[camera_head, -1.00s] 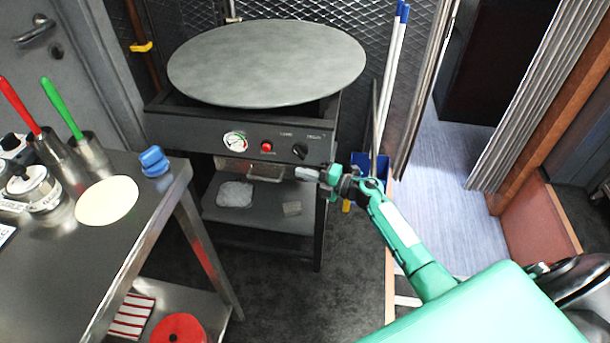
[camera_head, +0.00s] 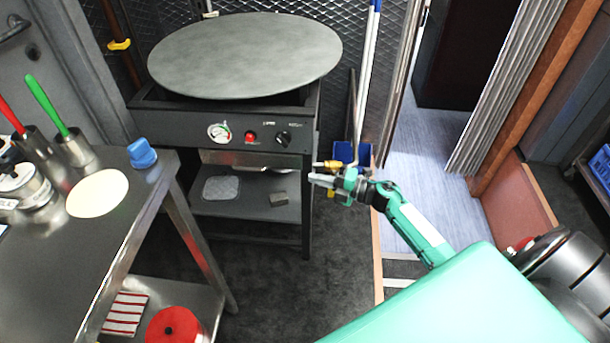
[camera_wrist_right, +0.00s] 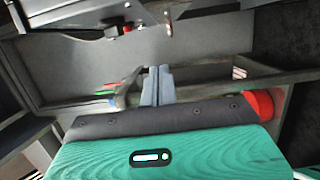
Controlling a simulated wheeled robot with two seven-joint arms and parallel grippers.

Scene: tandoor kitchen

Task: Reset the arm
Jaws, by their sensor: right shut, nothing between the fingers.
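My right arm is green and comes in from the lower right in the head view. Its gripper (camera_head: 322,180) is shut and empty, held in the air in front of the right end of the stove. In the right wrist view the two grey fingers (camera_wrist_right: 157,86) are together with nothing between them. My left gripper is not in view.
The stove (camera_head: 265,135) carries a large round griddle plate (camera_head: 245,55). A steel table (camera_head: 60,250) at left holds a flatbread disc (camera_head: 98,193), a blue object (camera_head: 142,154) and utensil pots. Dark floor (camera_head: 270,270) lies open between table and arm.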

